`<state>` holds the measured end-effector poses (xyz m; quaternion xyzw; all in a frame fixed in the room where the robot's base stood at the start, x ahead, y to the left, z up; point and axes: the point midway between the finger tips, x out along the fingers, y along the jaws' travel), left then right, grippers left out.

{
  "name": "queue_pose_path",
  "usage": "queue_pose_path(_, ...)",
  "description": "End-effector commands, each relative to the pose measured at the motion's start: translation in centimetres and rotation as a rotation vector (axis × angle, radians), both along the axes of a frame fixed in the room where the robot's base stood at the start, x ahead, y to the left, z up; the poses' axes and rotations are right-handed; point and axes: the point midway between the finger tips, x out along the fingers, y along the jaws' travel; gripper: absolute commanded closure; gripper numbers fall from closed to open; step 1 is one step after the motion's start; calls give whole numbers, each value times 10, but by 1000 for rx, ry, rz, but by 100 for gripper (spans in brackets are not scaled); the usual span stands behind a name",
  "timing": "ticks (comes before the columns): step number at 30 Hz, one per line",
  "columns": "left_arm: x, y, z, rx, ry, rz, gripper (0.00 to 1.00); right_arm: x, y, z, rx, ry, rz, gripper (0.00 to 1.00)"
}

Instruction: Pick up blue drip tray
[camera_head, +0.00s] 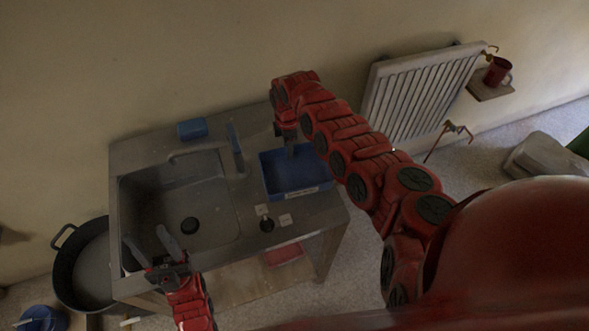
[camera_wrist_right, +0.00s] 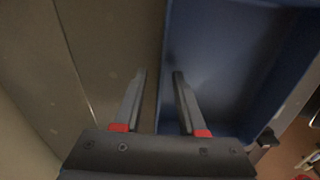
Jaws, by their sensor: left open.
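The blue drip tray (camera_head: 276,178) sits on the right part of the grey sink unit (camera_head: 225,270), with a pale label on its front wall. My right gripper (camera_head: 290,150) reaches down at the tray's far wall. In the right wrist view, the tray (camera_wrist_right: 225,60) fills the right side. The right gripper (camera_wrist_right: 160,74) is open there, one finger outside the tray wall and one inside, with gaps showing. My left gripper (camera_head: 148,240) is open and empty over the front left of the sink basin.
A blue roll-shaped object (camera_head: 192,128) lies at the sink's back edge. A tap (camera_head: 235,150) stands between basin and tray. A black tub (camera_head: 85,265) stands left of the unit. A radiator (camera_head: 420,95) and a red mug (camera_head: 497,71) on a shelf are at the right.

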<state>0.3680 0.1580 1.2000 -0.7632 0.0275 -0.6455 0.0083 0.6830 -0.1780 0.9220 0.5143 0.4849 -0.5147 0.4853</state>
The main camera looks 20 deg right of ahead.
Motion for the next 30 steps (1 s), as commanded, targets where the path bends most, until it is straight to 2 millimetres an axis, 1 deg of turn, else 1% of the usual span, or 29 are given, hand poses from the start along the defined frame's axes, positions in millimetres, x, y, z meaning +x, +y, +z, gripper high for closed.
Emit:
queue_pose_path(3, 0, 0, 1, 0, 0, 0, 50, 0, 0, -5, 0, 1, 1, 60)
queue_pose_path(9, 0, 0, 1, 0, 0, 0, 50, 0, 0, -5, 0, 0, 1, 60)
queue_pose_path(11, 0, 0, 1, 0, 0, 0, 50, 0, 0, -5, 0, 0, 0, 71)
queue_pose_path(15, 0, 0, 1, 0, 0, 0, 50, 0, 0, -5, 0, 0, 0, 96)
queue_pose_path(16, 0, 0, 1, 0, 0, 0, 50, 0, 0, -5, 0, 0, 0, 100)
queue_pose_path(30, 0, 0, 1, 0, 0, 0, 50, 0, 0, -5, 0, 0, 0, 100)
